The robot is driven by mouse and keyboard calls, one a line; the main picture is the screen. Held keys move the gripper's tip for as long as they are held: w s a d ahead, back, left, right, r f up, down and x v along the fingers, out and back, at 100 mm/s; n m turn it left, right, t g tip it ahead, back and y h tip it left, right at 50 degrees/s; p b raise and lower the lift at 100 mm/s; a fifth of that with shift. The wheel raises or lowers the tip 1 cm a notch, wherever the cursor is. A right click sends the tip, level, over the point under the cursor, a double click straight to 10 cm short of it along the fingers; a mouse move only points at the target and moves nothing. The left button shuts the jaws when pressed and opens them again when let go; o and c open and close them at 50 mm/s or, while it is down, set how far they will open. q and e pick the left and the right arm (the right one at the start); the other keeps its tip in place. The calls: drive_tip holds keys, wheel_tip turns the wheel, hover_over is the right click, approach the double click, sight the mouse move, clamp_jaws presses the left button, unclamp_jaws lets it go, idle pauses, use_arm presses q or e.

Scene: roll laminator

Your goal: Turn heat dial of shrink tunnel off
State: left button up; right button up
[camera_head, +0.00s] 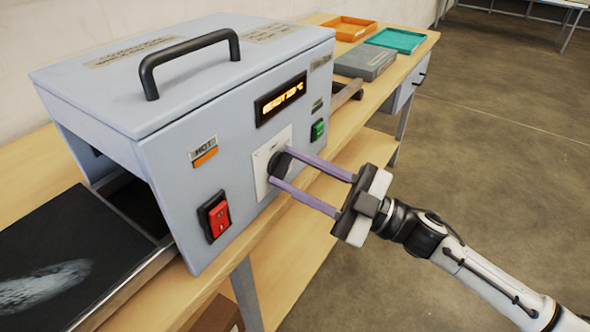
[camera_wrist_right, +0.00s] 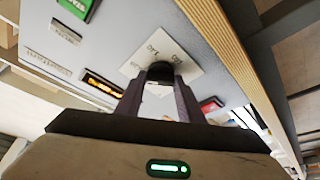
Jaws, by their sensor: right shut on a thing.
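The shrink tunnel (camera_head: 190,130) is a pale grey box with a black top handle, standing on a wooden bench. Its heat dial (camera_head: 279,163) is a black knob on a white plate (camera_head: 262,182) on the front face. My right gripper (camera_head: 280,174) reaches in from the right with its two long fingers on either side of the dial, shut on it. The right wrist view shows the dial (camera_wrist_right: 160,72) between the fingertips, with the plate behind it; its markings are too blurred to read. The dial's pointer is hidden. My left gripper is not in view.
A red rocker switch (camera_head: 217,216) sits lower left of the dial, and a green switch (camera_head: 318,130) to its right. A lit orange display (camera_head: 281,98) is above. A dark conveyor (camera_head: 60,258) is at left. Orange (camera_head: 349,28) and teal (camera_head: 396,40) trays lie behind.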

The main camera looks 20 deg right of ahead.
drive_tip(key=n+g, duration=0.1)
drive_tip(key=n, duration=0.1)
drive_tip(key=n+g+p, duration=0.1)
drive_tip(key=n, duration=0.2)
drive_tip(key=shift+w+d+r, duration=0.1)
drive_tip(key=shift+r, duration=0.05)
drive_tip(key=n+p, duration=0.1)
drive_tip(key=n, duration=0.1)
drive_tip(key=n+g, duration=0.1)
drive_tip(key=n, duration=0.1)
drive_tip(key=shift+r+g+h+p, duration=0.15)
drive_tip(key=shift+g+h+p, duration=0.15)
drive_tip(key=shift+p, duration=0.05)
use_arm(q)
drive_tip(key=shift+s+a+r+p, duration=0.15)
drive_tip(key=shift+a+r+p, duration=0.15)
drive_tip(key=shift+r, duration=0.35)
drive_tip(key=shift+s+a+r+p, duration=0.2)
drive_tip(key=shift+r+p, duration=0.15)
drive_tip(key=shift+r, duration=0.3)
use_arm(e)
drive_tip(key=shift+n+g+h, duration=0.3)
drive_tip(key=shift+n+h, duration=0.1)
drive_tip(key=shift+n, duration=1)
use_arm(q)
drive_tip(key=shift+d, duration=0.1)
use_arm(e)
drive_tip(key=o, duration=1.1)
drive_tip(key=shift+c, duration=0.2)
drive_tip(key=shift+d, duration=0.15)
